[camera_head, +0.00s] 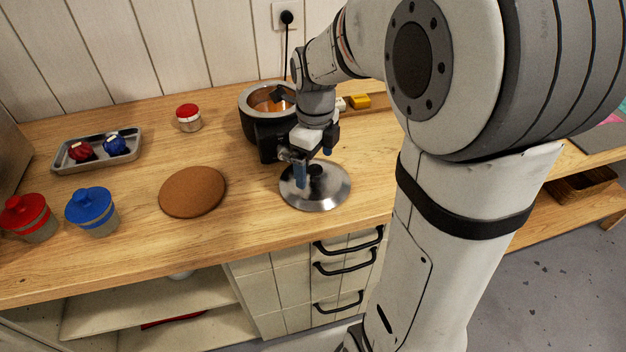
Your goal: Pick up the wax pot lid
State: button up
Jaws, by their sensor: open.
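The wax pot lid (328,196) is a round, shiny metal disc with a dark knob (316,170) at its middle. It lies flat on the wooden counter near the front edge. My gripper (308,178) is open and points down over the lid, with its fingers close to the knob. One blue-grey finger shows in front and to the left of the knob. I cannot tell whether the fingers touch the knob or lid. The wax pot (249,103) stands open behind my gripper, with orange wax inside, and is partly hidden by my arm.
A round cork mat (192,192) lies left of the lid. Red-lidded (27,216) and blue-lidded (92,210) jars stand at the front left. A metal tray (66,163) and a small red-topped jar (188,117) are farther back. A yellow block (359,101) lies behind my arm.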

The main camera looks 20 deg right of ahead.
jog(key=shift+f, duration=1.45)
jog(key=shift+c, duration=0.4)
